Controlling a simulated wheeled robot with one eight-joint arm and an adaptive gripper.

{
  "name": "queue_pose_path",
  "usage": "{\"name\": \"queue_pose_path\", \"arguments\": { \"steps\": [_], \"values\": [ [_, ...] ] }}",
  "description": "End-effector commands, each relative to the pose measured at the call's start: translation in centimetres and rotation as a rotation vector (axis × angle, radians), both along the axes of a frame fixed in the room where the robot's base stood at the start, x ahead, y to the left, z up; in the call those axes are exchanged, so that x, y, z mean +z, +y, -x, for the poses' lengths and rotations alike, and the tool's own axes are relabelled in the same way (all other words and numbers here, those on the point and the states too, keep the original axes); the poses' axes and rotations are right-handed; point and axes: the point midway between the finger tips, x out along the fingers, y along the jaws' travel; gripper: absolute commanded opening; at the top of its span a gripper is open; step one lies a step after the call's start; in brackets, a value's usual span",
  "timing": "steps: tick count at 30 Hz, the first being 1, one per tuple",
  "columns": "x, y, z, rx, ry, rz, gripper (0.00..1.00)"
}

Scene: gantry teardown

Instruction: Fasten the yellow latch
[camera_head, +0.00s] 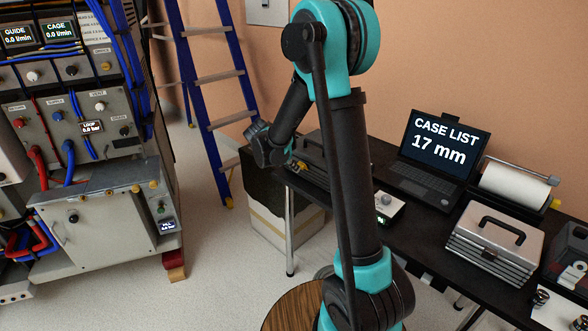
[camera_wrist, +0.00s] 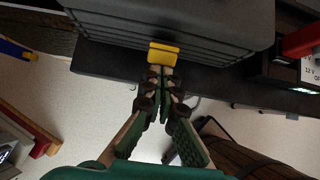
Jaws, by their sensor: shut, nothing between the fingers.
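The yellow latch (camera_wrist: 163,52) is on the front edge of a dark grey ribbed case (camera_wrist: 190,18) in the wrist view. My gripper (camera_wrist: 164,75) is shut and empty, its fingertips just below the latch, at or very near its lower edge. I cannot tell whether they touch, nor whether the latch is fastened. In the head view the dark case (camera_head: 310,152) is at the left end of the black table, partly behind my arm.
The black table (camera_head: 405,235) also holds a laptop (camera_head: 435,160), a small grey box (camera_head: 386,208), a paper roll (camera_head: 515,188) and a silver case (camera_head: 492,240). A blue ladder (camera_head: 208,85) and an equipment rack (camera_head: 100,225) stand left.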

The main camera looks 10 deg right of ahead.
Motion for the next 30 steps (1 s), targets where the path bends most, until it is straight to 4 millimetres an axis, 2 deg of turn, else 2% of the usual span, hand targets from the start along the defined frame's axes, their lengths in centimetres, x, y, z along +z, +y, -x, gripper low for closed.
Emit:
{"name": "queue_pose_path", "arguments": {
  "steps": [11, 21, 30],
  "values": [
    [0.8, -0.6, -0.3, -0.004, 0.066, -0.092, 0.0],
    [1.9, -1.5, -1.0, -0.003, 0.187, -0.257, 0.0],
    [2.3, -1.9, -1.4, 0.0, 0.183, -0.252, 0.0]
  ]
}}
